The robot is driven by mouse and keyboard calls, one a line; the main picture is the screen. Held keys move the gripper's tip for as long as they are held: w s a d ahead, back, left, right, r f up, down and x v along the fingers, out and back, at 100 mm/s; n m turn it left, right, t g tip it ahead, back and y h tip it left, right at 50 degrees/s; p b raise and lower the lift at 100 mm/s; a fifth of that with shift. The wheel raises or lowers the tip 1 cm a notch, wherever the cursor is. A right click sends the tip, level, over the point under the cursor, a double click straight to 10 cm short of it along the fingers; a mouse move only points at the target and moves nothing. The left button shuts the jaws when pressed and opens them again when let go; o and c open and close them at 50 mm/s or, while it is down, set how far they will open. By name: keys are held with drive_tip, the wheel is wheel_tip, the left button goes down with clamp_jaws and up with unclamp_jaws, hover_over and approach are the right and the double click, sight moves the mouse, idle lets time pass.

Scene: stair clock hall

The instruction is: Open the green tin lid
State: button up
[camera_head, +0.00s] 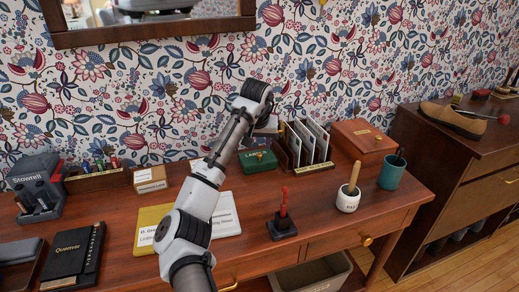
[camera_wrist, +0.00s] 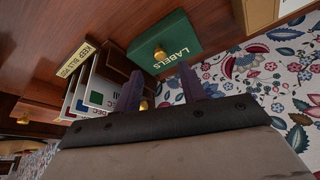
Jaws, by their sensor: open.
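The green tin (camera_head: 256,162) marked LABELS stands toward the back of the wooden desk, just left of the letter rack. It looks closed, with a small brass knob (camera_head: 260,155) on it. In the wrist view the green tin (camera_wrist: 166,42) lies beyond my fingers, and its brass knob (camera_wrist: 160,54) shows near the gap between them. My gripper (camera_wrist: 158,78) is open, with both fingers apart and nothing between them. In the head view my gripper is mostly hidden behind my arm, near the wall above the tin. I cannot tell the exact distance to the knob.
The letter rack (camera_head: 294,163) with upright cards stands close right of the tin, then a brown wooden box (camera_head: 362,136). A red-handled stamp (camera_head: 283,213), a white pot (camera_head: 347,202) and a teal cup (camera_head: 391,174) stand nearer. The patterned wall (camera_head: 180,90) is close behind.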

sight(259, 154)
drive_tip(key=shift+p+x, duration=0.3)
drive_tip(key=shift+x, duration=2.45)
clamp_jaws()
